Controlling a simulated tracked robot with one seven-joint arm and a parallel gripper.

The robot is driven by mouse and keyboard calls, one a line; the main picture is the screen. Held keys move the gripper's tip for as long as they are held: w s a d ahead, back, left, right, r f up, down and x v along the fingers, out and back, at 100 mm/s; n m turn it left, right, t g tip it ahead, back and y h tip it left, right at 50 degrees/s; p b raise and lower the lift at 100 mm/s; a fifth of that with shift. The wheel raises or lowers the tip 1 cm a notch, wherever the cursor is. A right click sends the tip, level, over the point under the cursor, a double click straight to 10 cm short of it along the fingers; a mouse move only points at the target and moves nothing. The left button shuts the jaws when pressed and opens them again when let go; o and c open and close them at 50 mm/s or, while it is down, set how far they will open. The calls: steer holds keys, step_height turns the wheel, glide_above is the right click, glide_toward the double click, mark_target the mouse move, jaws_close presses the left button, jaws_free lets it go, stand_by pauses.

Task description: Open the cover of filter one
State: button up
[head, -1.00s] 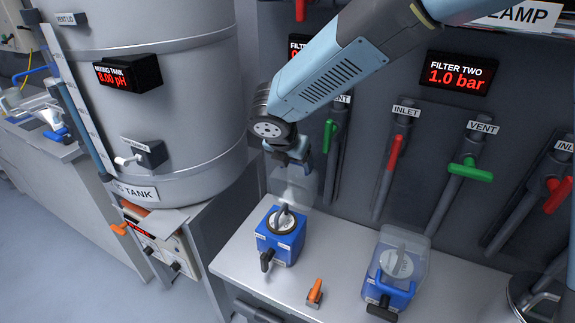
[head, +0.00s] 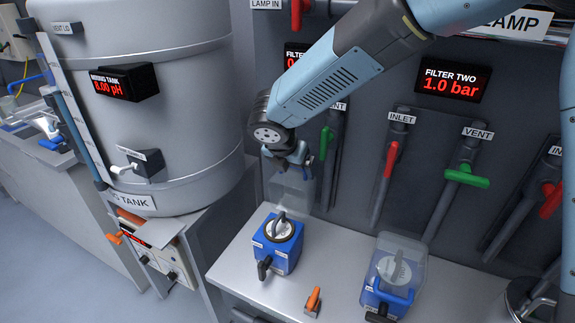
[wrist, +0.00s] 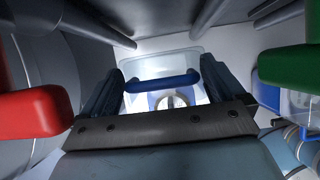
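Filter one is the blue box (head: 278,243) with a round dial and a black handle, on the bench left of the orange-handled part. Its clear cover (head: 288,188) stands raised above the back of the box, apart from its top. My gripper (head: 298,158) is at the cover's upper edge. In the wrist view, the cover's blue handle bar (wrist: 165,80) lies across between my two fingers (wrist: 163,92), which stand wide apart near its ends. The clear cover and the round dial (wrist: 172,101) show beyond it. Finger contact with the bar cannot be told.
Filter two (head: 392,275), under its clear lowered cover, stands to the right. A small orange-handled part (head: 312,302) lies between the filters. Red and green valve levers (head: 466,176) stick out from the back panel. The mixing tank (head: 150,110) is close on the left.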

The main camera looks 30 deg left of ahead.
stand_by(0.3)
steer(key=v, duration=1.3)
steer(key=shift+s+r, duration=0.2)
steer(key=shift+r, duration=0.1)
steer(key=shift+d, duration=0.1)
